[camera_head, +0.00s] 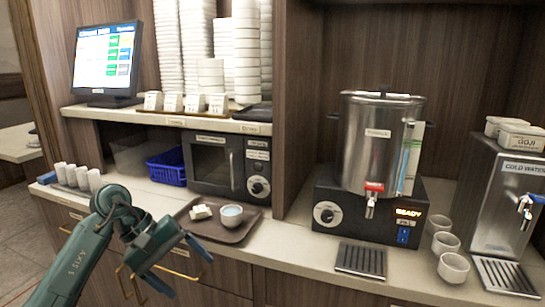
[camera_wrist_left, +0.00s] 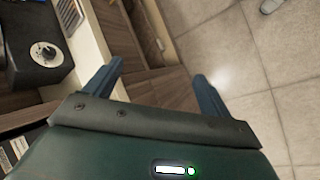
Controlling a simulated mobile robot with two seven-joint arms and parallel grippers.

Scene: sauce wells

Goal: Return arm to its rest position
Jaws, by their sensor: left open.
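My left arm, dark green, comes in from the lower left in the head view. Its gripper (camera_head: 188,275) hangs in front of the counter's front edge, below the brown tray (camera_head: 238,235). The two blue fingers stand apart with nothing between them. In the left wrist view the open fingers (camera_wrist_left: 158,72) show over cabinet fronts and floor, touching nothing that I can see. My right gripper is not in view.
The brown tray holds a pale cup (camera_head: 231,215) and a small whitish item (camera_head: 201,212). Behind it are a microwave (camera_head: 217,163) and a blue basket (camera_head: 167,167). A hot-water boiler (camera_head: 378,147) and white cups (camera_head: 453,267) stand right.

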